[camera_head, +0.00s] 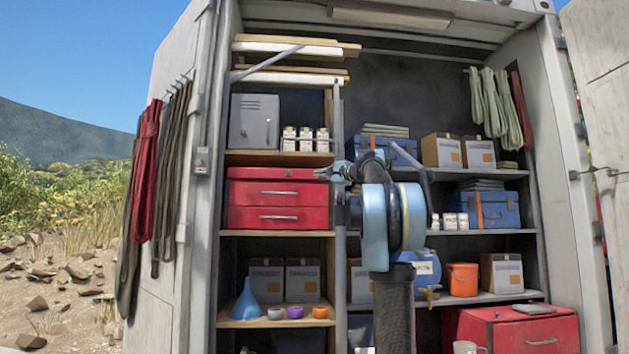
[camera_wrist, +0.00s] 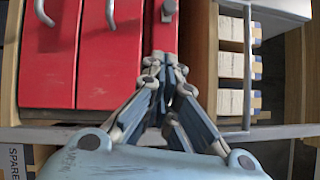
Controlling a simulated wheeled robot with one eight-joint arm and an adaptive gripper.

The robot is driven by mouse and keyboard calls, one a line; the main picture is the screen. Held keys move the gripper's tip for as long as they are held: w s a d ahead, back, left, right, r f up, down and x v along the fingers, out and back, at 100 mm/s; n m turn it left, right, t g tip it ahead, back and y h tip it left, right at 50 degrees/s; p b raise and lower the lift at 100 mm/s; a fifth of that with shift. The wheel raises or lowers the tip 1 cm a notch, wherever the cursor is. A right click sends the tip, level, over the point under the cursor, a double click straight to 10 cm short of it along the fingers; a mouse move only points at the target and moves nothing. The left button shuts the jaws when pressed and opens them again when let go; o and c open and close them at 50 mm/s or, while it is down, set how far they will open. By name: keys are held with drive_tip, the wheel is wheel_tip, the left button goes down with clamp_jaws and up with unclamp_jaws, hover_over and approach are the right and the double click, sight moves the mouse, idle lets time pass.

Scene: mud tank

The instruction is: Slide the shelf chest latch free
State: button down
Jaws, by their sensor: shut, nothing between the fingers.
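The red shelf chest (camera_head: 277,199) sits on the middle left shelf, with two drawer fronts and a lid section above them. In the wrist view the chest (camera_wrist: 62,70) appears turned sideways, with two curved drawer handles. My gripper (camera_head: 326,174) is at the chest's upper right corner. In the wrist view my gripper (camera_wrist: 160,62) has its fingertips together, in front of the lid strip and below the latch in the picture, apart from it. Nothing shows between the fingers.
A grey shelf post (camera_head: 339,110) stands close to my gripper.

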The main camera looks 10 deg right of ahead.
sight(289, 173)
drive_tip(key=x, duration=0.8)
drive_tip(key=shift+w+a, duration=0.15)
drive_tip(key=shift+w, duration=0.05)
drive_tip(key=shift+w+a+r, duration=0.1)
drive_tip(key=shift+a, duration=0.45)
drive_tip(key=shift+w+a+r, duration=0.1)
drive_tip(key=shift+a, duration=0.5)
drive_tip(key=shift+w+a+r, duration=0.1)
drive_tip(key=shift+w+a, duration=0.05)
drive_tip(key=shift+a, duration=0.65)
